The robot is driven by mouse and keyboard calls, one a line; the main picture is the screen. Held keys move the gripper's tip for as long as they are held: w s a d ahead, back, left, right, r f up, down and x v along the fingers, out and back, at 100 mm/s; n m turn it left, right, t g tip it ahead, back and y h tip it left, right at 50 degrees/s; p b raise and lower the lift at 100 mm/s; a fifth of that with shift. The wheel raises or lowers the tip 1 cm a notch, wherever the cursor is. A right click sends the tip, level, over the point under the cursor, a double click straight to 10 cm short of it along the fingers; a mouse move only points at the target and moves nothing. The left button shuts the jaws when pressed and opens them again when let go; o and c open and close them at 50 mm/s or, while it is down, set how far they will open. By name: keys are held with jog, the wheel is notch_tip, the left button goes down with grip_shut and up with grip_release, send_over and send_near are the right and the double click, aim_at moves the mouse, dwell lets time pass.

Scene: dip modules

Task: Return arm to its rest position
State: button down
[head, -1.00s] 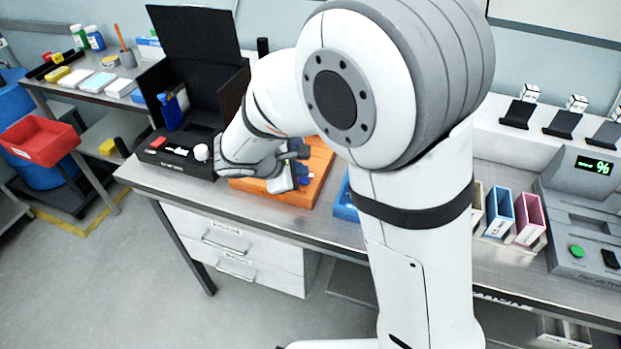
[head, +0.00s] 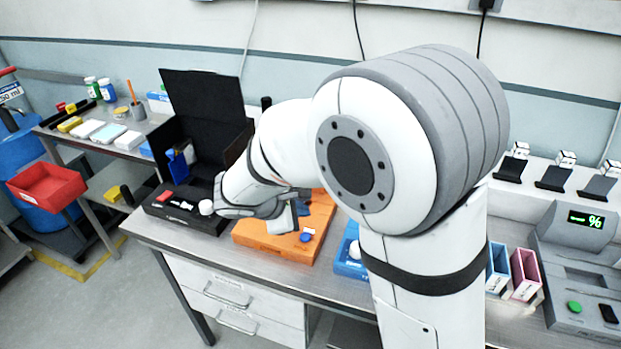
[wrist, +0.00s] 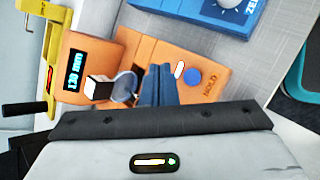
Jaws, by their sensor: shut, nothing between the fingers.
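My gripper (wrist: 158,88) shows in the wrist view with its fingers shut and nothing between them. It hovers over an orange module (wrist: 205,62) with a blue round button, a "HOLD" label and a small display. In the head view my gripper (head: 292,215) is at the end of my white arm, above the orange module (head: 262,241) on the bench. My arm hides part of the module and the bench behind it. The arm is bent, reaching left over the bench.
A black open-lidded box (head: 178,215) stands left of the orange module. A blue module (head: 346,268) sits to its right. Blue and pink bins (head: 524,275) and a grey device with a green button (head: 573,262) stand at right. A red bin (head: 45,188) is at far left.

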jog(key=s+d+r+m+g+y, duration=0.1)
jog(key=s+d+r+m+y, duration=0.2)
jog(key=s+d+m, duration=0.5)
jog(key=s+d+r+m+g+y, duration=0.2)
jog(key=s+d+r+m+y, duration=0.1)
jog(key=s+d+m, duration=0.6)
jog(key=shift+s+r+m+g, duration=0.3)
jog(key=shift+s+m, duration=0.3)
jog(key=shift+s, duration=0.2)
